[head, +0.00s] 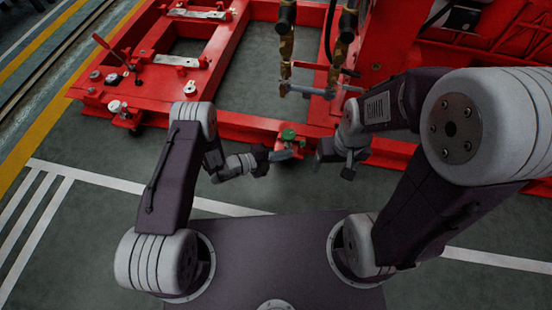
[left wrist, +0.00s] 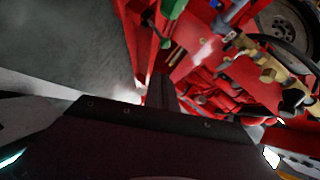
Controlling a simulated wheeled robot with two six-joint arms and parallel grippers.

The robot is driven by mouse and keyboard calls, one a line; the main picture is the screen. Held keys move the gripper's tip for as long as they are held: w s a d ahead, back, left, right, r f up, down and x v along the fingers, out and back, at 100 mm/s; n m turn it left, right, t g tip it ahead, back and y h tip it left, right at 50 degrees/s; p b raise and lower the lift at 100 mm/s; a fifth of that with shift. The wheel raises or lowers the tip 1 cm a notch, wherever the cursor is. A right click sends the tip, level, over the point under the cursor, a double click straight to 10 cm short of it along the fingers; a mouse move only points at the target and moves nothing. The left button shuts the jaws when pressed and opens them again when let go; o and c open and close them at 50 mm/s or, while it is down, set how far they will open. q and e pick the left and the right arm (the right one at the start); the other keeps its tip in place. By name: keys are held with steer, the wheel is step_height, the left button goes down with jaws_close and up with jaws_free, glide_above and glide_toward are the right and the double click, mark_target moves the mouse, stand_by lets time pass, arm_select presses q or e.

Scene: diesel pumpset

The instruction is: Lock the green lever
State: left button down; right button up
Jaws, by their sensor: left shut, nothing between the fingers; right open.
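The green lever (head: 288,135) is a small green part at the front edge of the red pumpset frame (head: 240,124). In the left wrist view a green piece (left wrist: 173,9), seemingly the same lever, shows at the top edge, partly cut off. My left gripper (head: 283,155) is shut and empty, just below the green lever in the head view; I cannot tell if it touches it. Its dark fingers show in the left wrist view (left wrist: 160,92), pointing toward the red frame. My right gripper (head: 335,160) is open and empty, to the right of the lever.
Brass fittings with dark hoses (head: 286,45) stand upright behind the lever. A red-handled lever (head: 105,45) rises from the frame at the left. The grey floor (head: 110,215) with white lines is clear in front of the frame.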

mark_target(302, 144)
arm_select(q)
steer(key=w+d+f+b, duration=0.2)
steer(key=w+d+b, duration=0.2)
steer(key=shift+w+d+f, duration=0.2)
steer(key=shift+f, duration=0.05)
